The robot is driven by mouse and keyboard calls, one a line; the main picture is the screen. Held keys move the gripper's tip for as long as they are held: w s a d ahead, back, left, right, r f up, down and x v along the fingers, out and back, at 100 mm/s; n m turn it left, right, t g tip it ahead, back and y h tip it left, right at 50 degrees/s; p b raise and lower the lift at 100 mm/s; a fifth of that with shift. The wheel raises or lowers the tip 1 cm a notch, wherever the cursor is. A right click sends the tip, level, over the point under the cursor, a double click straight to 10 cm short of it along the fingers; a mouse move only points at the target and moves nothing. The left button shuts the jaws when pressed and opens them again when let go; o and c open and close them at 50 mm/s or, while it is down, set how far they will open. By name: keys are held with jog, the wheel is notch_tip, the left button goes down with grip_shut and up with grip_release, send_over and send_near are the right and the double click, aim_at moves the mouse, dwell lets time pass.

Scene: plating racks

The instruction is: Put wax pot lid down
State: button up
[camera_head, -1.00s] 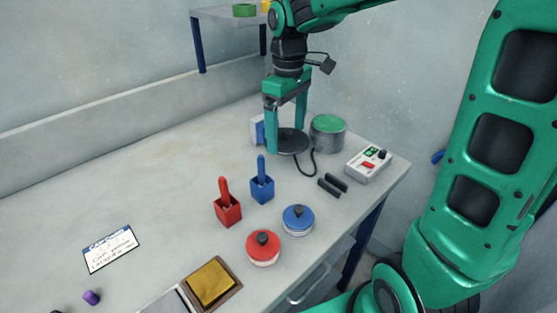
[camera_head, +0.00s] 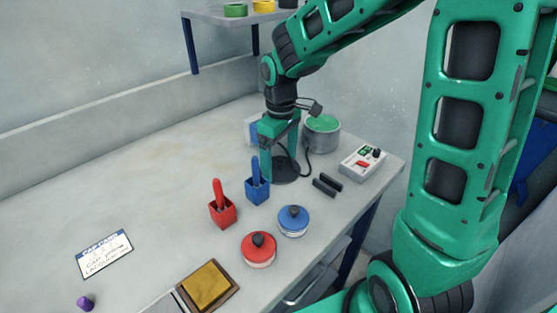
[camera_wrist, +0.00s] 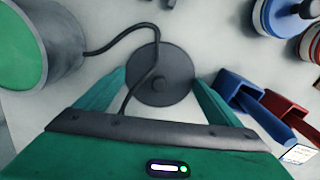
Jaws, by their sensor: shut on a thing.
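The wax pot lid (camera_head: 287,173) is a dark grey disc with a small knob. My gripper (camera_head: 280,168) points down and is shut on it. In the wrist view the lid (camera_wrist: 172,62) lies between the two green fingers, which reach its opposite sides. The lid is level and at or just above the table top; I cannot tell whether it touches. The wax pot (camera_head: 323,138), a grey cylinder with green wax, stands open just behind and to the right of the lid. It also shows in the wrist view (camera_wrist: 62,50).
A black cable (camera_wrist: 112,46) runs from the pot across the lid in the wrist view. Dark bars (camera_head: 327,184) and a control box (camera_head: 362,162) are to the right. Blue (camera_head: 257,189) and red holders (camera_head: 222,212) and two lidded jars stand in front.

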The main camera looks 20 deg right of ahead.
aim_at(280, 161)
jog(key=o, duration=0.9)
jog(key=shift+f, duration=0.1)
notch_tip(280, 161, up, 12)
jog(key=s+d+f+m, duration=0.3)
jog(key=s+d+m, duration=0.3)
jog(key=s, duration=0.6)
jog(key=s+d+f+m, duration=0.3)
jog(key=s+d+m, duration=0.4)
jog(key=s+d, duration=0.4)
jog(key=s, duration=0.2)
jog(key=shift+s+d, duration=0.2)
jog(key=shift+s, duration=0.1)
